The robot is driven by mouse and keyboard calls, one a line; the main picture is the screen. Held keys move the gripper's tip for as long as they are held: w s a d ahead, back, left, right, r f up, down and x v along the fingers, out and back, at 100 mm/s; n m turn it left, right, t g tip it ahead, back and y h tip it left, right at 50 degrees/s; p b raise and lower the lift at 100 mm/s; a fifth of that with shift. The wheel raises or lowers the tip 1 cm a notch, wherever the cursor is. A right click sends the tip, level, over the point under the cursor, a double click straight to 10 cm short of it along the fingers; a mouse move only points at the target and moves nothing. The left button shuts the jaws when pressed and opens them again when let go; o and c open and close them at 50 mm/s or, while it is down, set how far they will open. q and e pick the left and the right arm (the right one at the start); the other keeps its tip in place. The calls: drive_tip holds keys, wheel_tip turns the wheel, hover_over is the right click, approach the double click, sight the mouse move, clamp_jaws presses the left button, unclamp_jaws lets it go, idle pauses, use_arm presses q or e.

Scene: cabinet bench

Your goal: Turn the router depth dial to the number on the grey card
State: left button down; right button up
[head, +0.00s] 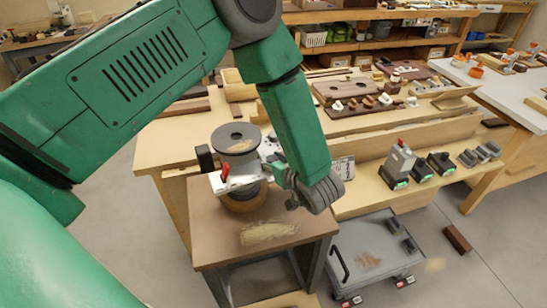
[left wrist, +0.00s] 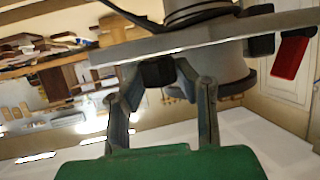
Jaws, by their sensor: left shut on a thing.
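The router (head: 240,165) stands upright on a small brown-topped stand, with a dark round disc on top and a pale plate with a red lever at its side. My left gripper (head: 274,172) is at the router's right side, its fingers partly hidden by my wrist. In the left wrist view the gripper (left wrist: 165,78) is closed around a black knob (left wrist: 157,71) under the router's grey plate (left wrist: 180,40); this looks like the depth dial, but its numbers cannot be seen. A grey card (head: 343,168) with small, unreadable print stands right of my wrist. My right gripper is not in view.
The stand (head: 212,228) has a bare top in front of the router, with a pale dusty patch. A grey wheeled cart (head: 375,255) is low to the right. Chargers and batteries (head: 400,160) sit on the bench shelf. A brown block (head: 457,239) lies on the floor.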

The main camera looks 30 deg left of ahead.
use_arm(q)
drive_tip(key=shift+s+f, duration=0.2)
drive_tip(key=shift+f, duration=0.05)
drive_tip(key=c, duration=1.2)
unclamp_jaws()
drive_tip(key=shift+w, duration=0.1)
drive_tip(key=shift+r, duration=0.1)
drive_tip(key=v, duration=1.2)
drive_tip(key=shift+w, duration=0.1)
